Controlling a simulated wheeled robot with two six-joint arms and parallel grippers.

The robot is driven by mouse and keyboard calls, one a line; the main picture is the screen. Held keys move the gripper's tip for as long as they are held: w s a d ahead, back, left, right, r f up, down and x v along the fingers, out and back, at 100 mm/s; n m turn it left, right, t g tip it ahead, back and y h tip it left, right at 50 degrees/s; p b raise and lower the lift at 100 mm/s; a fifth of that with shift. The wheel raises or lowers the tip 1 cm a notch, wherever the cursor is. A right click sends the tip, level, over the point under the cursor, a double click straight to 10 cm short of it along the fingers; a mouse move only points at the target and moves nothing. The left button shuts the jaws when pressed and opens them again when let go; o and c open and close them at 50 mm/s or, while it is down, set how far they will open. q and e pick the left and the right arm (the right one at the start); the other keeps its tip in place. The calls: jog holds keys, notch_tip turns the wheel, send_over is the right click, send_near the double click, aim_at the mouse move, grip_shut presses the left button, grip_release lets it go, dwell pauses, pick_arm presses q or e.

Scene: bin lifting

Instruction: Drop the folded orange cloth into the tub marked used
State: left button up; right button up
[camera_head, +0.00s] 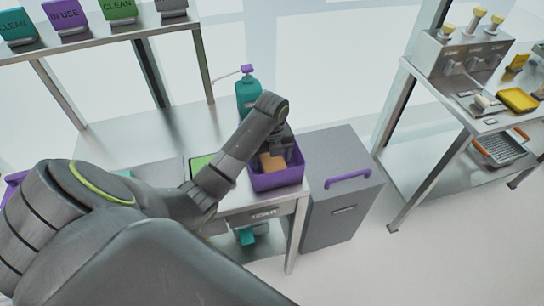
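My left arm reaches from the left across the steel bench. Its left gripper (281,147) is over the purple tub (277,182), and its fingertips are too dark and small to tell open from shut. A folded orange-tan cloth (270,163) shows within the tub's outline, just below the gripper. I cannot tell whether it lies in the tub or is still touched by the fingers. No marking is readable on this tub. My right gripper is not in view.
A grey cabinet with a purple handle (348,180) stands right of the bench. Another steel table (485,122) stands at right, with open floor between.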

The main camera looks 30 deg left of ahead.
aim_at(272, 159)
pick_arm(q)
jog(key=shift+r, duration=0.1)
jog(key=shift+r, duration=0.55)
notch_tip(272, 159, up, 2)
jog(key=shift+r, duration=0.2)
notch_tip(272, 159, up, 9)
jog(key=p, duration=0.9)
jog(key=shift+f, duration=0.15)
jog(key=shift+s+f, duration=0.1)
